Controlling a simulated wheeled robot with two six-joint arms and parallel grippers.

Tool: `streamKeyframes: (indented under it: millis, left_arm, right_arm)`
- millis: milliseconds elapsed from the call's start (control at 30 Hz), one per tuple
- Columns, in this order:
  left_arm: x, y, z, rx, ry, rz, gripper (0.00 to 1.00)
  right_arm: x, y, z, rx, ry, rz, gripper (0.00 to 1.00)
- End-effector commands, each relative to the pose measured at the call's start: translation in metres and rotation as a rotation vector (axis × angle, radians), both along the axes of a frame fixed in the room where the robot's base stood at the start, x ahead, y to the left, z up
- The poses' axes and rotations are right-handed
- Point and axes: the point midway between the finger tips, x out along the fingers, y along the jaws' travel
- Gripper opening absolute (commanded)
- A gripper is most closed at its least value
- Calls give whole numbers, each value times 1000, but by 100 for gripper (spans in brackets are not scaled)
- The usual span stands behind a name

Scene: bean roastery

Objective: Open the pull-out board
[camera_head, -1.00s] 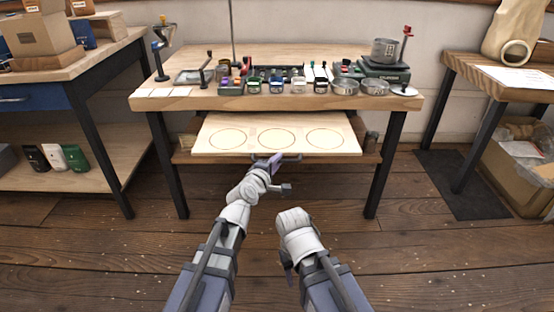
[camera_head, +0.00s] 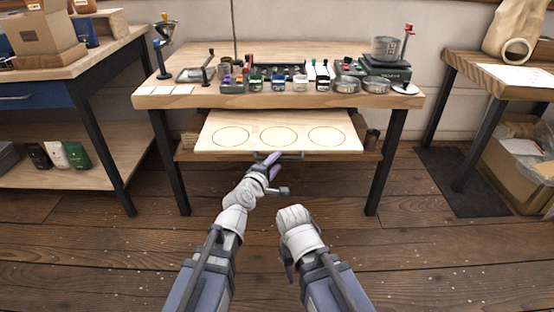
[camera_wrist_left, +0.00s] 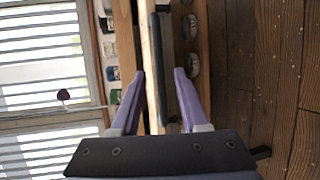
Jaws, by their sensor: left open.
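The pull-out board (camera_head: 255,145) is a pale wooden panel with three dark ring outlines. It is out from under the worktable's top, toward me. Its dark bar handle (camera_head: 292,156) is on the front edge and also shows in the left wrist view (camera_wrist_left: 166,60). My left gripper (camera_head: 272,161) is open just in front of and below the handle. In the left wrist view the handle lies between the two purple fingers in the picture; I cannot tell whether they touch it. My right gripper (camera_head: 288,270) hangs low near the middle, mostly hidden by its wrist.
The worktable (camera_head: 290,101) carries jars, tins, a scale and small tools. A lower shelf (camera_head: 368,155) is behind the board. A side bench (camera_head: 95,58) stands left, another table (camera_head: 500,82) and a cardboard box (camera_head: 515,175) right. The wooden floor in front is clear.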

Motion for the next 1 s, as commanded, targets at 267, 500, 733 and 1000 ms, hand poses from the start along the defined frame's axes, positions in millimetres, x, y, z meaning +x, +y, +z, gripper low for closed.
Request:
streamKeyframes:
  millis: [267, 500, 733, 1000]
  left_arm:
    - [-31, 8, 9, 0, 0, 1, 45]
    - [-32, 8, 8, 0, 0, 1, 45]
    - [-32, 8, 8, 5, 1, -2, 45]
    - [-57, 18, -56, 454, 122, -246, 45]
  right_arm:
    - [0, 0, 9, -1, 0, 0, 50]
    - [0, 0, 8, -1, 0, 0, 50]
    - [0, 0, 8, -1, 0, 0, 50]
    - [0, 0, 8, -1, 0, 0, 50]
